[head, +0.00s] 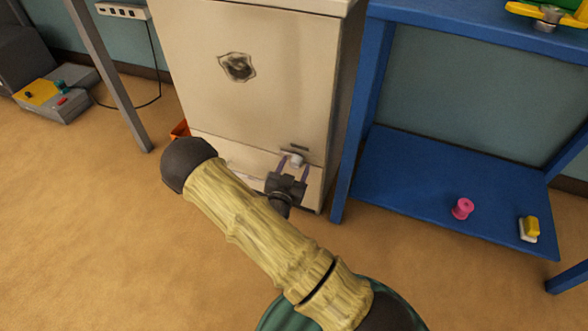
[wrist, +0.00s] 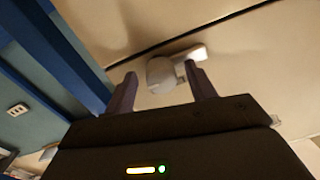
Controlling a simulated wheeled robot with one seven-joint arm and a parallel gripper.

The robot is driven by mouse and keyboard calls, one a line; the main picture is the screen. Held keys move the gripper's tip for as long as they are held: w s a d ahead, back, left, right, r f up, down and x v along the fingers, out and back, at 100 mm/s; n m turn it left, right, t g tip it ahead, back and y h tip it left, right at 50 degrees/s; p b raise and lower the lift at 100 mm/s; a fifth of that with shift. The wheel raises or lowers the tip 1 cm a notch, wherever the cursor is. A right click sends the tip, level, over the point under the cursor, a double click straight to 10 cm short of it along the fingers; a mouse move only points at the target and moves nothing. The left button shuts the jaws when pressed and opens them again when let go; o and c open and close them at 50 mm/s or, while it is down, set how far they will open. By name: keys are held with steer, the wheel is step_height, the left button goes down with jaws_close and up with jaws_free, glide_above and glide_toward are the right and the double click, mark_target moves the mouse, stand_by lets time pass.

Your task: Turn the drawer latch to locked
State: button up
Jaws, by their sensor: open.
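The drawer latch (head: 297,160) is a small pale knob at the upper right of the bottom drawer front (head: 235,156) of a cream cabinet. In the wrist view the latch (wrist: 160,76) has a round body and a short lever pointing up and right. My gripper (head: 293,163) is open in front of it, and its fingers point at the drawer front. In the wrist view the gripper's fingertips (wrist: 160,73) stand on either side of the round body, the right one overlapping the base of the lever. I cannot tell whether they touch it. My arm hides part of the drawer.
A blue shelf unit (head: 350,150) stands close on the right, with a pink spool (head: 462,208) and a yellow-and-white item (head: 529,228) on its lower board. A grey table leg (head: 112,80) and a control box (head: 57,94) are at left.

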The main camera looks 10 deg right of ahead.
steer(key=c, duration=1)
steer(key=shift+o, duration=0.2)
steer(key=shift+r+n+p, duration=0.15)
steer(key=shift+n+p, duration=0.35)
steer(key=shift+p, duration=0.2)
steer(key=n+p, duration=0.2)
steer(key=p, duration=0.1)
steer(key=shift+r+n, duration=0.1)
steer(key=shift+n, duration=0.2)
steer(key=n+p, duration=0.4)
steer(key=n, duration=0.1)
steer(key=shift+g, duration=0.3)
steer(key=n+p, duration=0.2)
steer(key=n, duration=0.2)
steer(key=shift+p, duration=0.3)
steer(key=n, duration=0.4)
steer(key=shift+g+h+p, duration=0.3)
steer(key=shift+p, duration=0.1)
steer(key=shift+n, duration=0.4)
